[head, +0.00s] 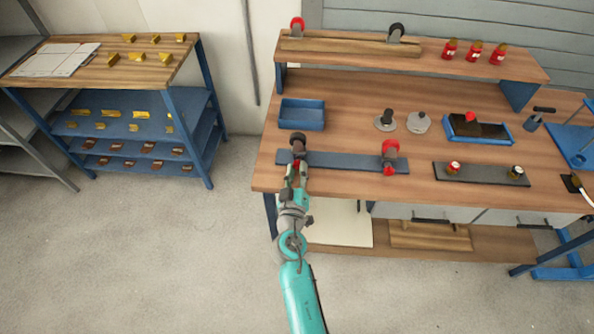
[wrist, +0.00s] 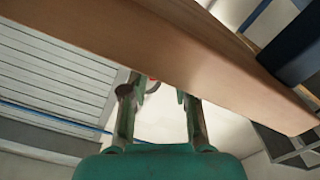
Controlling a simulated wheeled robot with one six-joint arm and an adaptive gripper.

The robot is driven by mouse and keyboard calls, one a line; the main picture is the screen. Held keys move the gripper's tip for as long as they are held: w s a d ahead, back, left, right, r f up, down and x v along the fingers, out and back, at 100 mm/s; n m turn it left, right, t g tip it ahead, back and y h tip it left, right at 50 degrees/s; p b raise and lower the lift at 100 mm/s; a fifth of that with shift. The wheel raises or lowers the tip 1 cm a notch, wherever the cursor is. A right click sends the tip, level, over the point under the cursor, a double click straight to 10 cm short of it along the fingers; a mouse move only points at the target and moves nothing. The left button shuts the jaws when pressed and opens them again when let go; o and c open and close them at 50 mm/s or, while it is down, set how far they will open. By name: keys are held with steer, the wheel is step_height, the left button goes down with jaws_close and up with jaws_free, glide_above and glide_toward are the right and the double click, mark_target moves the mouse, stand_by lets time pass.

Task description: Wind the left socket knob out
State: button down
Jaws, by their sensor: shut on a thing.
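A blue-grey bar (head: 345,162) lies along the front of the workbench, with a dark-topped left socket (head: 298,142) at its left end and a red right socket (head: 390,150) with a red knob (head: 389,169) toward its right end. My gripper (head: 297,168) is at the front of the left socket, shut on the left socket knob, which is mostly hidden by the fingers. In the wrist view the fingers (wrist: 158,95) stand apart, with a small red bit of the knob (wrist: 152,78) beyond their tips.
Behind the bar are a blue bin (head: 302,114), round dark-handled pieces (head: 418,122) and a blue tray (head: 478,138). A dark plate (head: 480,174) with two knobbed fittings lies to the right. The workbench edge (wrist: 150,45) runs close above the fingers in the wrist view. Floor at left is clear.

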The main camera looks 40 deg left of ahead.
steer(key=shift+n, duration=0.5)
steer(key=c, duration=0.9)
jaws_free()
steer(key=shift+o, duration=0.2)
steer(key=shift+f, duration=0.15)
